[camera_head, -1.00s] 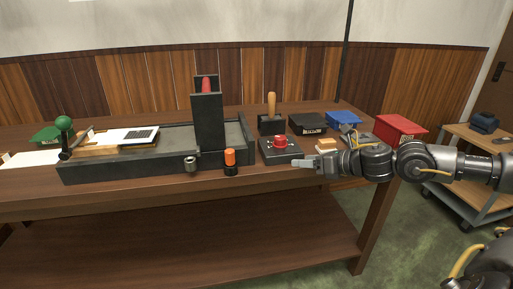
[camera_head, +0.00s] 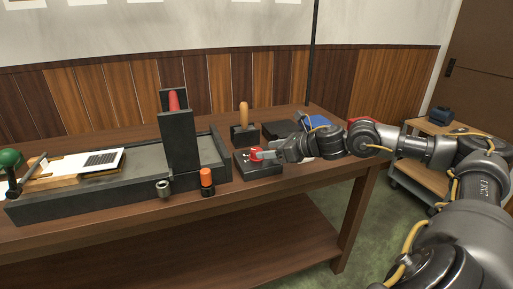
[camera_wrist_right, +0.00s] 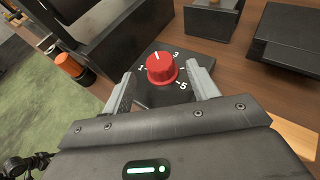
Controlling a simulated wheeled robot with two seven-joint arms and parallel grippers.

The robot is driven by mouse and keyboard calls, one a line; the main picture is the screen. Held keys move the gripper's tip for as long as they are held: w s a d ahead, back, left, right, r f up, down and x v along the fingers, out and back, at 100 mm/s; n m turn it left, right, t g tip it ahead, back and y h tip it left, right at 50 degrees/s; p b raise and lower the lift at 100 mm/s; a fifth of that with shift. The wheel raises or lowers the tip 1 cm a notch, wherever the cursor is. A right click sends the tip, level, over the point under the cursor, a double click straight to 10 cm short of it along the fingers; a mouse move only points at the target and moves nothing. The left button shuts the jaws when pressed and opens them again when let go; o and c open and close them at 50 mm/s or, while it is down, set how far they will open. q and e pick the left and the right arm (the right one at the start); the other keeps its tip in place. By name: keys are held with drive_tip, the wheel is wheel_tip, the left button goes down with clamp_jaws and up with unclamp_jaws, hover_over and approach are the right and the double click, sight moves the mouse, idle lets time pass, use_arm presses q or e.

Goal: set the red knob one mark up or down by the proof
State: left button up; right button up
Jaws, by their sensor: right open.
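The red knob (camera_wrist_right: 160,70) sits on a black box (camera_wrist_right: 150,95) with white numbers 1, 3 and 5 around it. Its white pointer line points between 1 and 3. The knob also shows in the head view (camera_head: 254,153), partly covered by my right gripper (camera_head: 268,155). In the right wrist view my right gripper (camera_wrist_right: 162,82) is open, one finger on each side of the knob, with visible gaps. The proof, a white sheet with a dark printed block (camera_head: 102,160), lies at the left on the press. My left gripper is not in view.
The dark press bed (camera_head: 100,196) with its upright tower (camera_head: 180,140) stands left of the knob box. An orange-topped cylinder (camera_head: 206,178) and a metal cup (camera_head: 163,189) stand in front. A wooden-handled tool (camera_head: 243,115) stands behind the box; black and blue containers are at the right.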

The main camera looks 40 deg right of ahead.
sight(259, 150)
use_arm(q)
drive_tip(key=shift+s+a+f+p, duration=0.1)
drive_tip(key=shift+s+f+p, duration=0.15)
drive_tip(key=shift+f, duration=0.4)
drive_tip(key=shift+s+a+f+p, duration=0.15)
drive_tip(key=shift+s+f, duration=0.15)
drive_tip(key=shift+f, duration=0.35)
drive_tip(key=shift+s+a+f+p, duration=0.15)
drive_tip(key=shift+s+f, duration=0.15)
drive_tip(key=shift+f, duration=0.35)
use_arm(e)
drive_tip(key=shift+x, duration=2.75)
drive_tip(key=c, duration=1)
